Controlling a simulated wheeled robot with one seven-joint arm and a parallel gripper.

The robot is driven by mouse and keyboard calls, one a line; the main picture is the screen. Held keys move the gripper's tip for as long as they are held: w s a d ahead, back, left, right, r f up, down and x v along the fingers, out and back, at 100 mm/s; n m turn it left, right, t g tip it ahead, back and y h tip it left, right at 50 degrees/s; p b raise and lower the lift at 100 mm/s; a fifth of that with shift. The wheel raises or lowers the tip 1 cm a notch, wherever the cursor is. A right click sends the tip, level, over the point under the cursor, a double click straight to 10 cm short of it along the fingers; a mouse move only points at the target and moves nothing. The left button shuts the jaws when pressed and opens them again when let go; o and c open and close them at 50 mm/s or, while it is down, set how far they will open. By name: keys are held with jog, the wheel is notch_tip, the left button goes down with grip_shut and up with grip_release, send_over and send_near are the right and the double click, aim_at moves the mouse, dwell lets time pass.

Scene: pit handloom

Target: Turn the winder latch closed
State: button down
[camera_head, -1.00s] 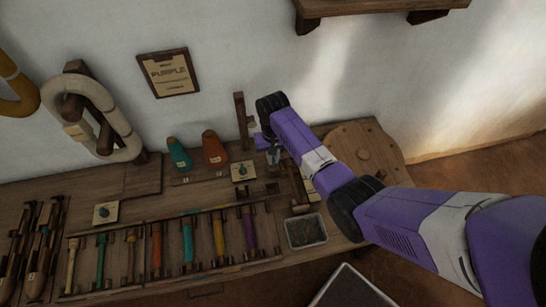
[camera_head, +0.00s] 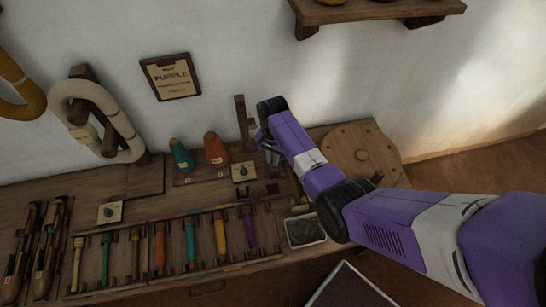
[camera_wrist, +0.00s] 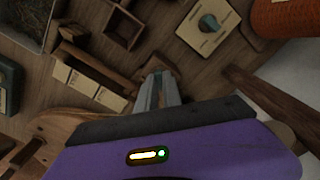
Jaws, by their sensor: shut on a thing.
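My gripper (camera_wrist: 161,92) points down at the bench beside the upright wooden post. Its two grey fingers are close together, shut on a small brown wooden piece (camera_wrist: 155,65) at their tips, which appears to be the winder latch. The fingers and palm hide most of it, so its angle cannot be told. In the head view my gripper (camera_head: 272,155) is small and partly covered by my purple wrist, and the latch cannot be made out there. The post (camera_head: 243,122) stands just left of it and also shows in the wrist view (camera_wrist: 278,102).
An orange cone (camera_head: 215,150) and a teal cone (camera_head: 181,156) stand to the left. A plate with a teal knob (camera_head: 244,172) lies close by. A tray (camera_head: 305,231) is at the front, a round wooden disc (camera_head: 362,149) to the right. A shelf (camera_head: 380,12) hangs above.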

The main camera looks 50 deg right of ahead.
jog(key=m, duration=0.5)
jog(key=shift+m+p, duration=0.3)
jog(key=shift+p, duration=0.1)
jog(key=shift+m, duration=2.2)
jog(key=c, duration=1.5)
grip_release()
jog(key=shift+r, duration=0.1)
notch_tip(320, 180, up, 8)
jog(key=shift+f, duration=0.15)
